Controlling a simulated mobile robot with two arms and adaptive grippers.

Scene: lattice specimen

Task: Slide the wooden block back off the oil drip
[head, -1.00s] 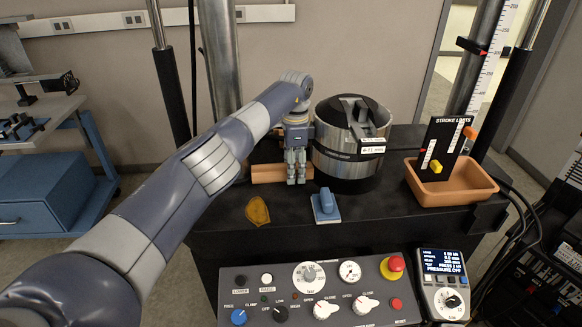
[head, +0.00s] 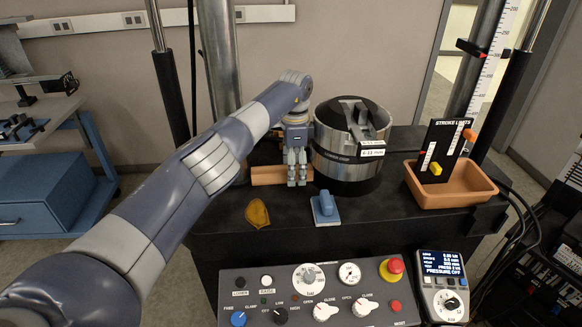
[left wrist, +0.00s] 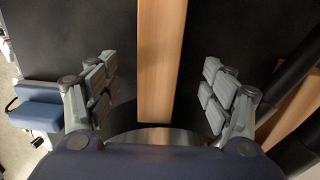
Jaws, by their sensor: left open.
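The wooden block (head: 268,174) lies on the black machine table (head: 370,214), behind and partly hidden by my left gripper. My left gripper (head: 297,183) points down, open, just left of the steel cylinder. In the left wrist view the block (left wrist: 160,65) runs as a long bar between the fingers of the gripper (left wrist: 160,95), with a gap on each side. A flat amber-brown patch (head: 257,212) lies on the table in front of the block; I cannot tell whether it is the oil. My right gripper is not in view.
A steel cylinder (head: 350,150) stands right of my left gripper. A blue-handled tool (head: 325,207) lies in front. A terracotta tray (head: 455,190) stands at the right. The control panel (head: 315,295) is nearest. A second wooden piece (left wrist: 295,110) shows in the left wrist view.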

